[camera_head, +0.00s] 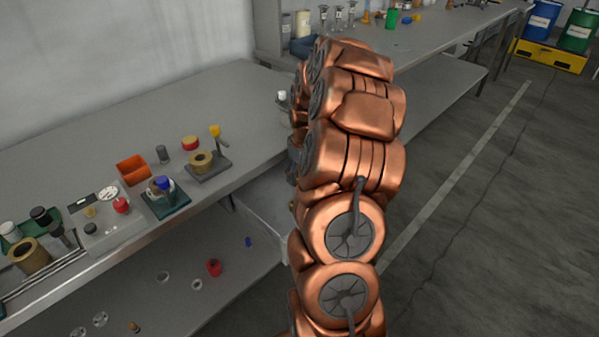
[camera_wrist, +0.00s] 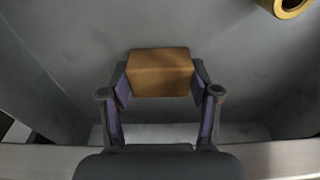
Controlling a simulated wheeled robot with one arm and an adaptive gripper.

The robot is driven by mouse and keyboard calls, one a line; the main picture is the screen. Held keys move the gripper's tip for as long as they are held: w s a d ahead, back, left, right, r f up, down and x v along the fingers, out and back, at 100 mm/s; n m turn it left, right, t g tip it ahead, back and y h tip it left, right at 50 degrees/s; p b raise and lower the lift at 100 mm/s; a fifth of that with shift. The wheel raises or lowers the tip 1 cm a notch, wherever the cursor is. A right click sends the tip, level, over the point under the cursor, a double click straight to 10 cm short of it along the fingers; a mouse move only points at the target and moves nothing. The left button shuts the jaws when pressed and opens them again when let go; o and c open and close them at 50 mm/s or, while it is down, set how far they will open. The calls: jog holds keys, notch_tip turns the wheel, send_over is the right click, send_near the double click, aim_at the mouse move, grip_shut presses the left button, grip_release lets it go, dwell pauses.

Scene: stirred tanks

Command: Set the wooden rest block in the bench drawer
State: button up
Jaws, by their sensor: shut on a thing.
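The wooden rest block (camera_wrist: 160,72) is a plain brown block in the wrist view. My gripper (camera_wrist: 160,88) is shut on it, with a purple-padded finger at each side. Grey surfaces that look like the inside of the bench drawer (camera_wrist: 60,70) surround the block, with a pale edge crossing below. I cannot tell whether the block touches the floor under it. In the head view, a light grey drawer (camera_head: 262,210) appears to stand out under the bench, partly behind my copper arm. My gripper and the block are hidden there.
A brass ring-shaped thing (camera_wrist: 291,5) shows at the wrist view's top right corner. The bench top (camera_head: 235,105) holds an orange bin (camera_head: 132,170), a brass ring on a stand (camera_head: 201,161) and several small parts. A lower shelf (camera_head: 180,300) has scattered pieces. The floor at right is clear.

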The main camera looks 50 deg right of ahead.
jog(key=shift+a+f+b, duration=0.1)
jog(key=shift+f+b, duration=0.2)
jog(key=shift+f, duration=0.15)
